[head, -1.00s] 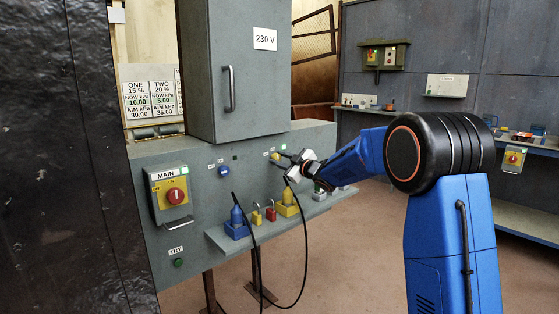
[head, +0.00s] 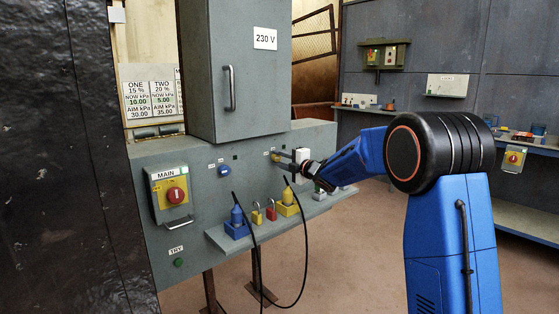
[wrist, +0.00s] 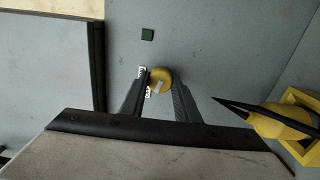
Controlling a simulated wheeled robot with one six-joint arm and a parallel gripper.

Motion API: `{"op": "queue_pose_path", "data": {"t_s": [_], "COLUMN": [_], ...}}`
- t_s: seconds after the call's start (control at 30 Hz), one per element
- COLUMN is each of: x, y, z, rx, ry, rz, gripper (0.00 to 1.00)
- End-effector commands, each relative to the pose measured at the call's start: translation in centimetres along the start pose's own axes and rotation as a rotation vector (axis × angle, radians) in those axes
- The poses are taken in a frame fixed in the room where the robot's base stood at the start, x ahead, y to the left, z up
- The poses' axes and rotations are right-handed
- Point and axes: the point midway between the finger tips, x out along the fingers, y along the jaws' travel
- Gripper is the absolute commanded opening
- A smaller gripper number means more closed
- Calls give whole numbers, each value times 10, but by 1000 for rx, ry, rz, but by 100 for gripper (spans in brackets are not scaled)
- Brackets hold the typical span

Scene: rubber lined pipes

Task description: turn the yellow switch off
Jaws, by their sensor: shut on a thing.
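The yellow switch (wrist: 159,80) is a round yellow knob on the grey panel (head: 203,175). In the wrist view it sits between the tips of my gripper (wrist: 160,86), with one finger on each side. A pale mark shows on the knob's face. A small white label (wrist: 142,82) is partly hidden behind the left finger. In the head view my gripper (head: 283,159) reaches the panel from the right, and the yellow switch (head: 274,157) shows at its fingertips. My gripper is shut on the knob.
A blue knob (head: 224,171) sits left on the panel. Below, a shelf holds a blue plug (head: 237,218), a yellow plug (head: 287,197), and padlocks (head: 270,213). Black cables hang from the plugs. The red MAIN switch (head: 175,196) is further left. A grey cabinet (head: 250,90) stands above.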

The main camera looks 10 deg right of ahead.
Motion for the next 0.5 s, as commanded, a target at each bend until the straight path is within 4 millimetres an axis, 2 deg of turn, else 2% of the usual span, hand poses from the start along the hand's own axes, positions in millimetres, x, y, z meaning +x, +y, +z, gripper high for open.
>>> {"op": "queue_pose_path", "data": {"t_s": [0.2,0.5], "x": [0,0], "y": [-3,-3], "z": [0,0], "rx": [-140,-241], "ry": [1,1], "rz": [-3,-4], "gripper": [6,6]}}
